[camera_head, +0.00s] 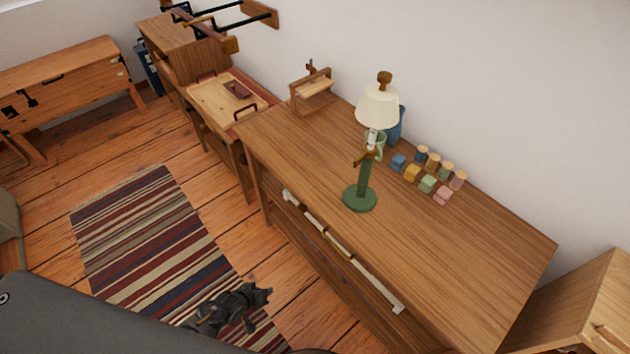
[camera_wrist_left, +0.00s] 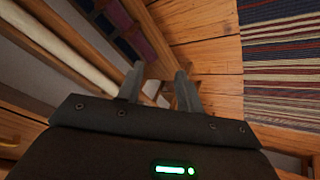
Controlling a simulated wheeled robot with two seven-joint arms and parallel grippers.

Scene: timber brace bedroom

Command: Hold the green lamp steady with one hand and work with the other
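The green lamp (camera_head: 361,187) stands upright on the wooden dresser top (camera_head: 440,240), with a round green base, a cream shade (camera_head: 378,106) and a brown knob on top. A brown piece sits across its stem below the shade. My left gripper (camera_head: 266,293) is low over the floor and striped rug, in front of the dresser and well away from the lamp. In the left wrist view its two fingers (camera_wrist_left: 160,90) are apart with nothing held between them. The lamp is not in that view. My right gripper is not in view.
Several small coloured blocks and jars (camera_head: 428,172) and a blue vessel (camera_head: 396,125) stand behind the lamp. A pale rail (camera_head: 340,245) runs along the dresser front. A small wooden stand (camera_head: 311,92) is at the far end. The near dresser top is clear.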

